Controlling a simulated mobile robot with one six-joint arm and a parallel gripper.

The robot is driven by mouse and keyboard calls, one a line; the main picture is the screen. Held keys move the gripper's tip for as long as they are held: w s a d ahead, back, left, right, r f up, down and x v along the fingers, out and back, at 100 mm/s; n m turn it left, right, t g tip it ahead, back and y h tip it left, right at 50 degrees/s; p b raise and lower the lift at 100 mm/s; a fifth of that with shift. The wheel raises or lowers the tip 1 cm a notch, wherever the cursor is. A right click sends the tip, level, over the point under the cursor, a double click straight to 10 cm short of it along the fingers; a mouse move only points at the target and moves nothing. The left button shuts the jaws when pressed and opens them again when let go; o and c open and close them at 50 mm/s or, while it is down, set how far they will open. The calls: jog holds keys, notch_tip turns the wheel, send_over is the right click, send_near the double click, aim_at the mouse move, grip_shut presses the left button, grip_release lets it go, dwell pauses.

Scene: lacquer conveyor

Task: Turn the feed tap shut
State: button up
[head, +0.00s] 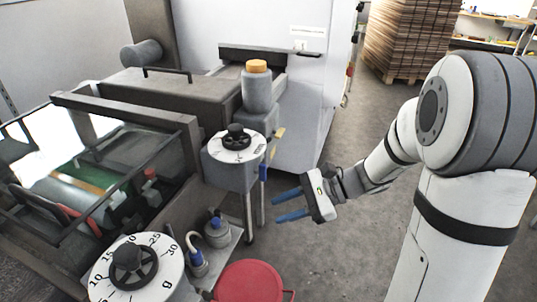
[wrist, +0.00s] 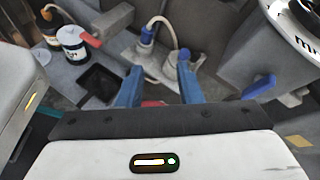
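My gripper (head: 278,207) is held out in the air to the right of the machine, with its two blue fingers pointing left. In the wrist view the fingers of my gripper (wrist: 160,70) are apart with nothing between them. I cannot tell for sure which part is the feed tap. A blue upright part (head: 262,190) and a yellow tab (head: 278,133) show beside the grey dial housing (head: 232,175), left of and above my gripper. My gripper touches none of these.
A numbered dial (head: 137,268) stands at the lower left. Blue-topped fittings (head: 197,262) with a pale hose sit on a grey shelf. A red round lid (head: 252,282) is at the bottom. A pallet stack (head: 411,35) stands behind. The floor right of the machine is clear.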

aim_at(263, 173)
jog(key=w+d+f+m+t+y, duration=0.2)
jog(key=w+d+m+t+y, duration=0.15)
jog(key=w+m+t, duration=0.6)
jog(key=w+a+g+p, duration=0.1)
jog(key=w+a+g, duration=0.1)
jog(key=w+a, duration=0.3)
jog(key=a, duration=0.2)
jog(key=shift+a+n+g+y, duration=0.3)
jog(key=shift+n+g+y, duration=0.05)
jog(key=shift+c, duration=0.5)
